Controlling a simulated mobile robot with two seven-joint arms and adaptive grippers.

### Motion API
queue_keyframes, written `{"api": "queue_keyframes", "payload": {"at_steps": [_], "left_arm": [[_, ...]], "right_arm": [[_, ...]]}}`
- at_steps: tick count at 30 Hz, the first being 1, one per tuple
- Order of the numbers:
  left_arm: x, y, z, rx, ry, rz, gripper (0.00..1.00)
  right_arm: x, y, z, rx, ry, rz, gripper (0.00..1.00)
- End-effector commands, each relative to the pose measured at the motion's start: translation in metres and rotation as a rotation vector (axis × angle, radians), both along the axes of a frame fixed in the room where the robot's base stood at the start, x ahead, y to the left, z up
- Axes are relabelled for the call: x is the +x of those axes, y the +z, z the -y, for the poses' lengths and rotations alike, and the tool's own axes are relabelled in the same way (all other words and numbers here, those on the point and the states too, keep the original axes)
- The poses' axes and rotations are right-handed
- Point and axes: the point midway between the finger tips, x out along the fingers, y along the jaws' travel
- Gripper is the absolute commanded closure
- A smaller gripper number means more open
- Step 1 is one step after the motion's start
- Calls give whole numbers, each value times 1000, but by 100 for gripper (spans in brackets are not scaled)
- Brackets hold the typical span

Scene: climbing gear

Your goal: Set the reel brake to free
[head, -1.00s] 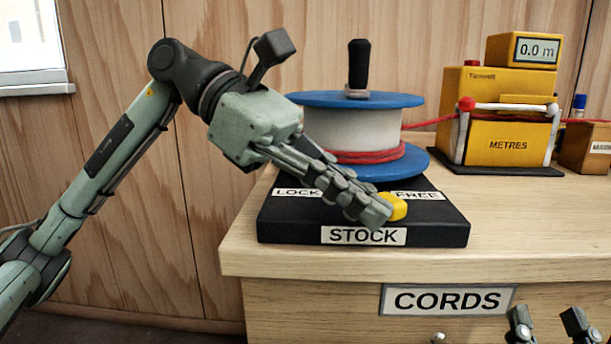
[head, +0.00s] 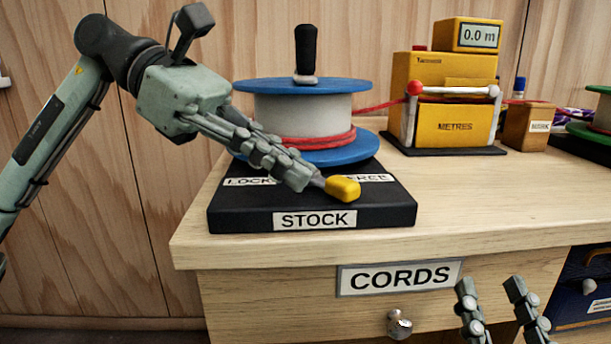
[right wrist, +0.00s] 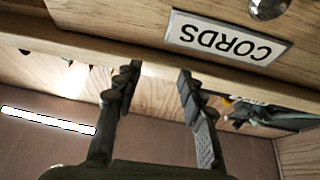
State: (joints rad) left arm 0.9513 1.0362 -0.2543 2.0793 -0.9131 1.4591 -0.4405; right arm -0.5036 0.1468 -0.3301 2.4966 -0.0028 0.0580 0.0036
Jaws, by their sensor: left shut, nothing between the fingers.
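The reel brake's yellow knob (head: 343,188) is on a short grey stem above the black base (head: 385,212) marked STOCK. It points forward and right, in front of the partly covered FREE label (head: 374,178). The LOCK label (head: 248,181) is to its left, partly behind my fingers. My left gripper (head: 305,176) is shut and empty, with its tips just left of the knob by the stem. I cannot tell whether they touch it. My right gripper (head: 490,285) is open and empty in front of the drawer; its fingers also show in the right wrist view (right wrist: 158,75).
A blue-flanged reel (head: 300,110) with red cord and a black handle stands on the base. The cord runs right to a yellow meter (head: 455,122) reading 0.0 m. The bench top (head: 460,190) right of the base is clear. The CORDS drawer (head: 300,292) is below.

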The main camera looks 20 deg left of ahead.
Motion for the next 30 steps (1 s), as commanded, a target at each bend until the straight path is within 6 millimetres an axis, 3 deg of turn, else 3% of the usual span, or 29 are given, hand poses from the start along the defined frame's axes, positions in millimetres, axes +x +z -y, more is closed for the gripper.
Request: {"api": "queue_keyframes", "payload": {"at_steps": [6, 12, 18, 30], "left_arm": [[-1, 25, -43, -1, 5, 2, 100], [-2, 41, -71, -1, 3, 2, 100], [-3, 47, -81, 0, 0, 1, 100], [-3, 47, -82, 0, 0, 1, 100]], "right_arm": [[0, 1, 0, 2, -1, 1, 60], [0, 1, 0, 2, -1, 2, 60], [0, 2, 0, 2, -1, 2, 60], [0, 2, 0, 2, -1, 2, 60]]}}
